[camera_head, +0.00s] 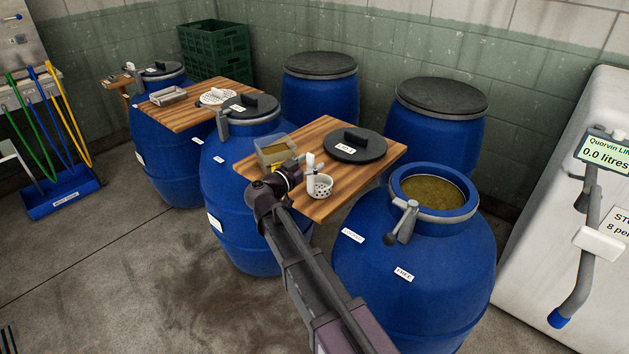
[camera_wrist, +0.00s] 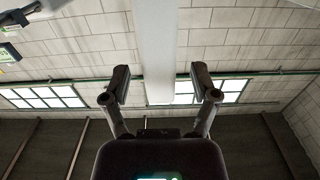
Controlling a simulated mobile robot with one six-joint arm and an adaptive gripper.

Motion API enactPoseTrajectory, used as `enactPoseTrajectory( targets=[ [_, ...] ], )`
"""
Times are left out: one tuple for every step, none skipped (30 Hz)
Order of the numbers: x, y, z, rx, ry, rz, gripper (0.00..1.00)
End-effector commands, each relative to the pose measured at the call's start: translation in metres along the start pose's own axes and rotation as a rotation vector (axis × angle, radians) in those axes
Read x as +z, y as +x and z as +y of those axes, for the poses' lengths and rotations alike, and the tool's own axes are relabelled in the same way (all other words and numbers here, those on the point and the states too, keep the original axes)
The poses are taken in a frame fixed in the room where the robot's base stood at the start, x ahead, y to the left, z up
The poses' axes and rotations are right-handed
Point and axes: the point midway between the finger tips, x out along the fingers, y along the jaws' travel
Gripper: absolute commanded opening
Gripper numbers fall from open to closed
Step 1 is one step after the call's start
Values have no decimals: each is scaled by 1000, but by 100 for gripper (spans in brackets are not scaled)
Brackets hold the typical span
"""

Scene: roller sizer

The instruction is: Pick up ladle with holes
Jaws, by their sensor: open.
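The white ladle with holes (camera_head: 321,187) is on the wooden board (camera_head: 318,130), near its front edge. Its bowl is dotted with dark holes and its short pale handle stands up at the left. My gripper (camera_head: 297,167) is just left of the handle, at about its height; I cannot tell whether they touch. In the wrist view my gripper (camera_wrist: 161,84) has its two fingers spread wide apart. A pale upright band (camera_wrist: 165,50) shows between and beyond them; I cannot tell if it is the ladle's handle.
An open blue barrel (camera_head: 415,270) with brownish liquid stands at the right, a lidded blue barrel (camera_head: 240,195) at the left.

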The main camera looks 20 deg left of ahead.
Motion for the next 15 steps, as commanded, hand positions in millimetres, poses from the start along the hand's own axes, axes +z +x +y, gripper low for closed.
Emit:
enactPoseTrajectory(
  targets=[
    [0, 0, 0, 0, 0, 0, 77],
    [0, 0, 0, 0, 0, 0, 77],
    [0, 0, 0, 0, 0, 0, 77],
    [0, 0, 0, 0, 0, 0, 77],
    [0, 0, 0, 0, 0, 0, 77],
    [0, 0, 0, 1, 0, 0, 77],
    [0, 1, 1, 1, 0, 0, 77],
    [0, 1, 1, 1, 0, 0, 77],
    [0, 0, 1, 1, 0, 0, 77],
    [0, 0, 1, 1, 0, 0, 77],
    [0, 0, 1, 1, 0, 0, 77],
    [0, 0, 1, 1, 0, 0, 77],
    [0, 0, 1, 1, 0, 0, 77],
    [0, 0, 1, 1, 0, 0, 71],
    [0, 0, 0, 1, 0, 0, 59]
  ],
)
